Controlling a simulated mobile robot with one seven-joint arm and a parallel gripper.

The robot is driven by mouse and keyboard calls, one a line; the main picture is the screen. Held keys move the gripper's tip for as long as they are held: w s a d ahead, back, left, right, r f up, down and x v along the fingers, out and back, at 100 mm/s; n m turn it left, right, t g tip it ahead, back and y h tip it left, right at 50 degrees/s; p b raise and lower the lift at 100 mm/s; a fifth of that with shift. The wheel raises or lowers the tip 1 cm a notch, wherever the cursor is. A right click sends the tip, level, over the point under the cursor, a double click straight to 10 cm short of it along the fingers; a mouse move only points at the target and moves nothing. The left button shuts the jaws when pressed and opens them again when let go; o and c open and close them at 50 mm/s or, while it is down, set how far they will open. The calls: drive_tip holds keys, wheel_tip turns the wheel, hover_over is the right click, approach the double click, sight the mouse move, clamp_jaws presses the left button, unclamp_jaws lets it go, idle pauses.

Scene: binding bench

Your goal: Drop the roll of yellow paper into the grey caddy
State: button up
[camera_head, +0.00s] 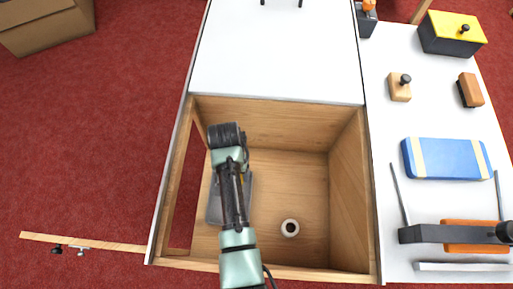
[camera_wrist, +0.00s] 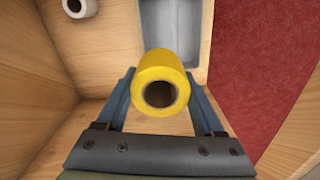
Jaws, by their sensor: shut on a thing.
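In the wrist view my gripper (camera_wrist: 165,108) is shut on the roll of yellow paper (camera_wrist: 160,68), with a finger on each side of it. The roll's open end faces the camera. The grey caddy (camera_wrist: 193,22) lies beyond the roll in the wrist view, partly hidden by it. In the head view the caddy (camera_head: 214,208) sits on the floor of the wooden compartment, toward its left side. My arm covers much of the caddy there, and only a sliver of yellow (camera_head: 242,177) shows beside the arm. The roll appears above the compartment floor, apart from the caddy's visible part.
Wooden walls (camera_head: 348,190) enclose the space. The white bench top (camera_head: 275,55) lies behind. A blue bundle (camera_head: 447,158) and tools lie at right.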

drive_tip(key=shift+s+a+f, duration=0.25)
drive_tip(key=shift+s+a, duration=0.4)
drive_tip(key=shift+s, duration=0.05)
wheel_tip(320, 180, down, 6)
drive_tip(key=b, duration=0.6)
drive_tip(key=shift+r, duration=0.25)
drive_tip(key=o, duration=1.4)
drive_tip(key=shift+r, duration=0.1)
wheel_tip(320, 180, up, 13)
drive_tip(key=p, duration=0.4)
